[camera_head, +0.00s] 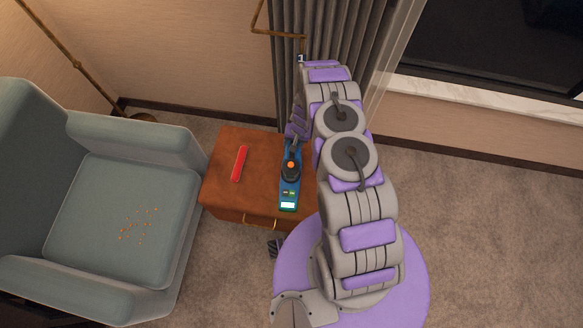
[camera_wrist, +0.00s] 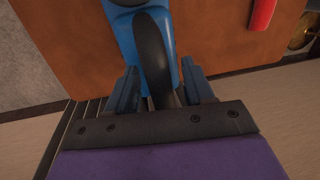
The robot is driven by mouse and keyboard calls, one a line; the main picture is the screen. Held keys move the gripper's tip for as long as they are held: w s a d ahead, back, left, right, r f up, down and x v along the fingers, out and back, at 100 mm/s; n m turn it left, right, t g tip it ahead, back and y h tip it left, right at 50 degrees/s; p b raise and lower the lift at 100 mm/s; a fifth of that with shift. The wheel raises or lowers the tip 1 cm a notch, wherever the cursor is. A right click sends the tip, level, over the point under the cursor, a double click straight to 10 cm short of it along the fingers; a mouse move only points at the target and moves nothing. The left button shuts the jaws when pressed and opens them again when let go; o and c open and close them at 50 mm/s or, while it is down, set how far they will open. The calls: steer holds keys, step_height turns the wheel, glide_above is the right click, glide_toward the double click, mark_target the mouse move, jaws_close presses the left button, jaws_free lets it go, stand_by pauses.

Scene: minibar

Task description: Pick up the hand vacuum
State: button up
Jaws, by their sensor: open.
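The hand vacuum (camera_head: 290,187) is blue and black with an orange dot and a pale label. It lies on the right part of the small brown table (camera_head: 222,196). My gripper (camera_head: 292,143) is over the vacuum's far end, partly hidden by my arm in the head view. In the wrist view the vacuum (camera_wrist: 188,18) shows at the top, and its black curved handle (camera_wrist: 152,55) runs down between the two blue fingers of my gripper (camera_wrist: 160,90). The fingers are open, one on each side of the handle. I cannot tell whether they touch it.
A red bar-shaped object (camera_head: 239,163) lies left of the vacuum on the table; it also shows in the wrist view (camera_wrist: 262,13). A teal armchair (camera_head: 125,205) with orange crumbs on its seat stands at the left. A grey curtain (camera_head: 290,75) hangs behind the table.

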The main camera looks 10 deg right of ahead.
steer(key=shift+c, duration=0.2)
jaws_close()
stand_by(1.1)
